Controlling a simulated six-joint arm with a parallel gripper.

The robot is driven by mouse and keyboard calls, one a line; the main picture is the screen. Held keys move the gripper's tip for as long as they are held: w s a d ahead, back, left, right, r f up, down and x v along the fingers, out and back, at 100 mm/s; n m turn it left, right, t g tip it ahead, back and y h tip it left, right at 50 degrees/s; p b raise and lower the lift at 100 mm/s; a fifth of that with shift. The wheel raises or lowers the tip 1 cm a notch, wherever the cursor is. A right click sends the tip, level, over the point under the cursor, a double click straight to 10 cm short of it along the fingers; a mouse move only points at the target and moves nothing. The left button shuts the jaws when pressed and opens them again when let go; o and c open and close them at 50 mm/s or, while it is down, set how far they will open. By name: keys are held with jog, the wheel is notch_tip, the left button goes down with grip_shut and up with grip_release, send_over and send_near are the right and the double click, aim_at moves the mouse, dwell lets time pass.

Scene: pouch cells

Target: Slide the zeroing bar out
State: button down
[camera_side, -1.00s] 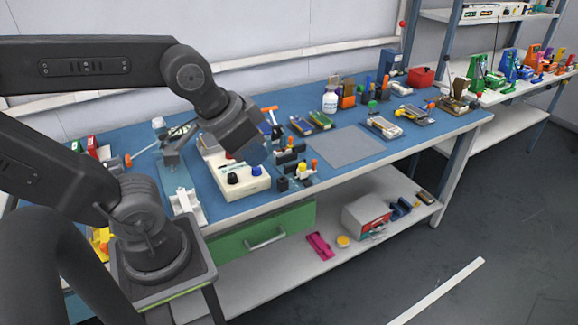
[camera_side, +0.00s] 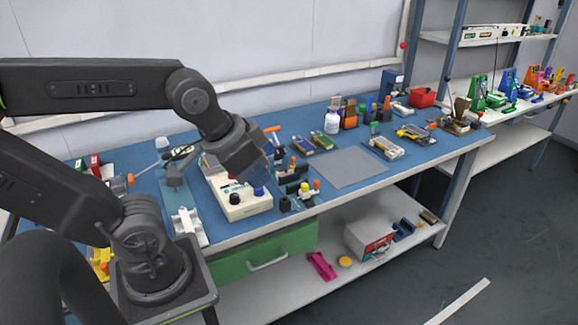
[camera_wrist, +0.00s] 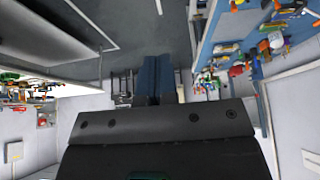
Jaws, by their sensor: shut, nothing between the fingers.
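My gripper (camera_side: 264,166) hangs over the left half of the blue-topped bench, above and partly in front of a cream box with dark and blue knobs (camera_side: 240,207). In the wrist view its two blue fingers (camera_wrist: 157,78) lie side by side, shut and empty. I cannot pick out the zeroing bar with certainty in either view. A blue-grey fixture with a white end piece (camera_side: 187,222) stands left of the cream box. My gripper hides part of the area behind that box.
Small black holders with coloured tops (camera_side: 296,190) stand close right of my gripper. A grey mat (camera_side: 345,169) lies clear farther right. A white bottle (camera_side: 332,122), tool holders and small devices fill the back and right. A lower shelf (camera_side: 300,280) runs under the bench.

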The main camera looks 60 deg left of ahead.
jog(key=c, duration=1.9)
grip_release()
